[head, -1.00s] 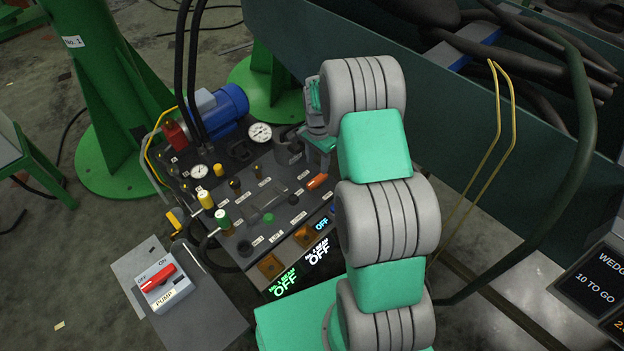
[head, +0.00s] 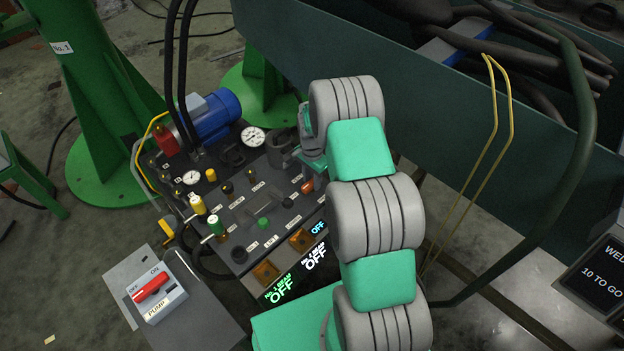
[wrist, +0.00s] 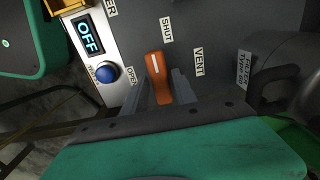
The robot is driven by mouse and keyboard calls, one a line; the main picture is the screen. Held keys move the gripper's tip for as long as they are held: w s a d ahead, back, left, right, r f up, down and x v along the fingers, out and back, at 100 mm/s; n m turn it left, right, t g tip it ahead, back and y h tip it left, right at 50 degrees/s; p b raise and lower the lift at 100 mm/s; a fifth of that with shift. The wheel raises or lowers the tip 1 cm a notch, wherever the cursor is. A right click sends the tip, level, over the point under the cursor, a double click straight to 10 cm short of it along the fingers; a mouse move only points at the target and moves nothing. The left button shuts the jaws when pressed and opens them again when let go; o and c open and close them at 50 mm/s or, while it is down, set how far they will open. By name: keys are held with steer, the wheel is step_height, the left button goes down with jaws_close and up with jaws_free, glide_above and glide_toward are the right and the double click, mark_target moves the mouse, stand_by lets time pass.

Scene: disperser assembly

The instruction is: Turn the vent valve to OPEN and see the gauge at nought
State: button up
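The orange vent valve lever (wrist: 157,76) with a white line stands between my gripper's two fingers (wrist: 161,92) in the wrist view. The line points up toward the SHUT label (wrist: 167,30); the OPEN label (wrist: 131,77) is to its left and the VENT label (wrist: 199,62) to its right. My gripper is open around the lever, and I cannot tell whether a finger touches it. Two white dial gauges, the larger (head: 252,137) and the smaller (head: 190,177), have needles too small to read.
A blue button (wrist: 107,74) and an OFF display (wrist: 89,38) are close left of the lever. Yellow and green knobs stand on the panel (head: 262,222). A red-handled pump switch (head: 152,288) is at lower left. A dark green trough wall (head: 400,100) rises behind.

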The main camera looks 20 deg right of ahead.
jaws_close()
steer(key=shift+n, duration=0.3)
steer(key=n, duration=0.8)
steer(key=shift+n+p, duration=0.3)
steer(key=n, duration=0.4)
steer(key=shift+n, duration=2.4)
